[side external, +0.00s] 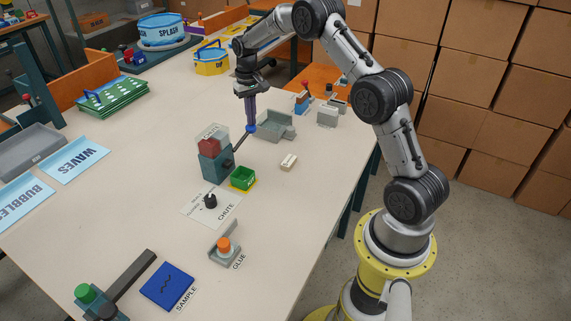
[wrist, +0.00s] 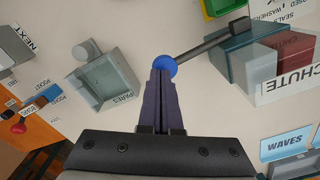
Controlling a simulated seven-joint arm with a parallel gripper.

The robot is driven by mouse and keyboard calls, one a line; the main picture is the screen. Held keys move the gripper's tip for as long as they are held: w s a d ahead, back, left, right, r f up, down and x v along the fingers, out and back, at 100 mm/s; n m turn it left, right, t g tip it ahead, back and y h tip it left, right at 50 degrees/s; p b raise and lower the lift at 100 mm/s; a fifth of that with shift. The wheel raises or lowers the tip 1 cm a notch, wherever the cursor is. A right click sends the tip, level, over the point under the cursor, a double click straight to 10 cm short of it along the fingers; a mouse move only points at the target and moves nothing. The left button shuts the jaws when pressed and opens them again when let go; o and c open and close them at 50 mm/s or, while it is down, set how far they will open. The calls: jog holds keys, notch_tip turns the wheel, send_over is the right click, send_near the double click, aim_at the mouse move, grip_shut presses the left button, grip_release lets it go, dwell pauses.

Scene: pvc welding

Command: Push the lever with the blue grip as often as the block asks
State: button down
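The lever (side external: 241,141) is a dark rod that slants up from the teal chute machine (side external: 215,168) and ends in a round blue grip (side external: 251,128). In the wrist view the lever (wrist: 207,46) comes in from the right, with its blue grip (wrist: 166,65) at my fingertips. My gripper (side external: 250,122) points down with its dark purple fingers together, right at the grip. In the wrist view my gripper (wrist: 162,72) looks shut, with the grip at the tips rather than between them; contact is unclear. A small cream block (side external: 289,162) lies right of the machine; its marking is unreadable.
A green bin (side external: 243,178) stands by the machine. A grey tray (side external: 276,126), labelled SPARES in the wrist view (wrist: 103,83), is close to my fingers. A black knob (side external: 210,201), an orange-topped glue stand (side external: 224,246) and a blue sample plate (side external: 167,286) are nearer the front.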

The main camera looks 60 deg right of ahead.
jog(key=shift+f, duration=2.4)
jog(key=shift+r, duration=4.2)
notch_tip(320, 180, up, 5)
send_over(252, 129)
jog(key=w+d, duration=0.1)
jog(key=d, duration=0.1)
jog(key=shift+a+f, duration=0.2)
jog(key=shift+f, duration=2.85)
jog(key=shift+f, duration=0.1)
